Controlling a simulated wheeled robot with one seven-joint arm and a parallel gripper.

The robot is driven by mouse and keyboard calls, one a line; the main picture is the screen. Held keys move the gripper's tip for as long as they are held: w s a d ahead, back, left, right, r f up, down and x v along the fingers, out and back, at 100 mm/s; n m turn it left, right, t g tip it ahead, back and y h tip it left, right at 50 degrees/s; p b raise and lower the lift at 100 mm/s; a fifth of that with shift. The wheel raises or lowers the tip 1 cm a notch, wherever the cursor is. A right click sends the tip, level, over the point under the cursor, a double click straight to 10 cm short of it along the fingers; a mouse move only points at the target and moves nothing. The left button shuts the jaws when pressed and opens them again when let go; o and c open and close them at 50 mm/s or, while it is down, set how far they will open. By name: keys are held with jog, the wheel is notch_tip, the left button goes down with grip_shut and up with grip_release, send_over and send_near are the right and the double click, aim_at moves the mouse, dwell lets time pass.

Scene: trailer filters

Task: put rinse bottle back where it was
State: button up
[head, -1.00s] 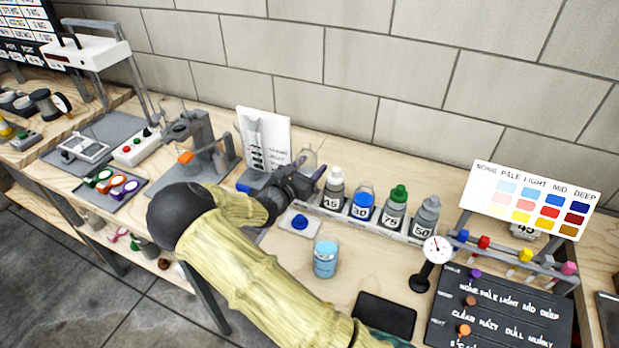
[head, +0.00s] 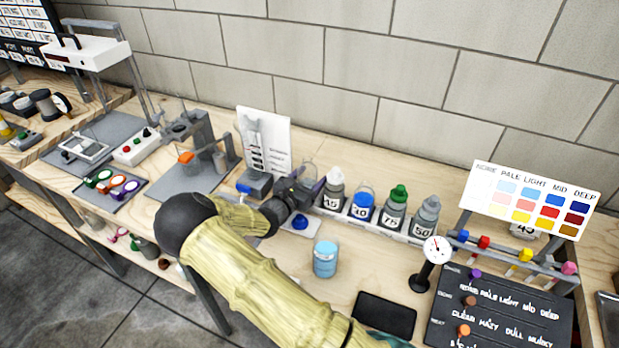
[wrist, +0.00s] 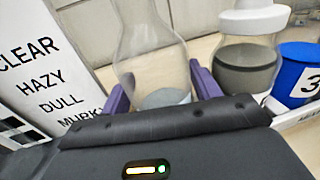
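A clear glass bottle with a narrowing neck (head: 308,173), with no readable label, appears to be the rinse bottle. My gripper (head: 306,184) has its purple fingers shut on its sides. In the wrist view the bottle (wrist: 150,50) stands upright between the fingers (wrist: 162,92), with a grey disc-like area low inside it. It is at the left end of the white bottle rack (head: 372,227), just left of the white-capped bottle (head: 334,185). My gripper hides its base, so I cannot tell whether it touches the rack or table.
Blue (head: 362,203), green (head: 394,206) and grey (head: 426,214) capped bottles stand rightward in the rack. A white card on a stand (head: 264,140) is close on the left.

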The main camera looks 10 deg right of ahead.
jog(key=v, duration=1.2)
jog(key=shift+b, duration=0.4)
jog(key=shift+a+r, duration=0.1)
